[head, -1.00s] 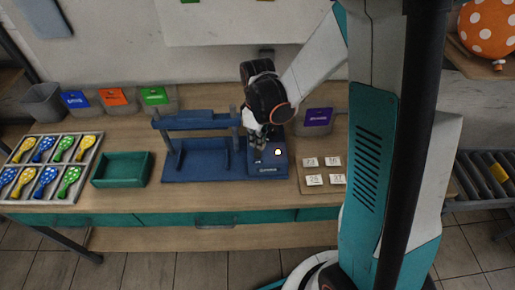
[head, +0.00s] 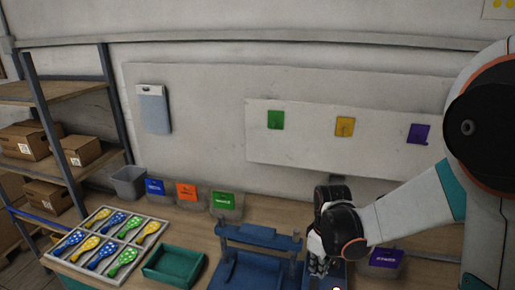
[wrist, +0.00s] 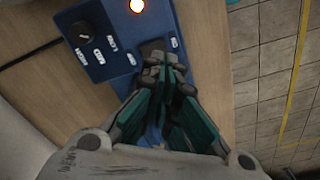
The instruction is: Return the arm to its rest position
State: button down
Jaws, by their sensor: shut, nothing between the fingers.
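My gripper (wrist: 165,80) is shut and empty in the wrist view. Its teal fingers meet over the edge of the blue control panel (wrist: 97,45) of the press, which carries a dark knob (wrist: 82,36), several labels and a glowing light (wrist: 137,6). I cannot tell whether the fingertips touch the panel. In the head view my gripper (head: 318,266) is at the lower middle, right of the blue press frame (head: 258,240). My arm reaches in from the right. The light of the panel shows at the bottom edge.
Several bins with blue, orange and green (head: 223,200) labels line the back. A purple-labelled bin (head: 386,258) stands right, behind my arm. Shelves with boxes (head: 26,140) are far left.

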jog(key=s+r+m+t+b, duration=0.3)
jog(key=s+m+b, duration=0.1)
jog(key=s, duration=0.3)
jog(key=s+r+m+t+b, duration=0.4)
jog(key=s+b, duration=0.2)
jog(key=s, duration=0.1)
jog(key=shift+s+r, duration=0.2)
jog(key=shift+s, duration=0.2)
dwell(1.6)
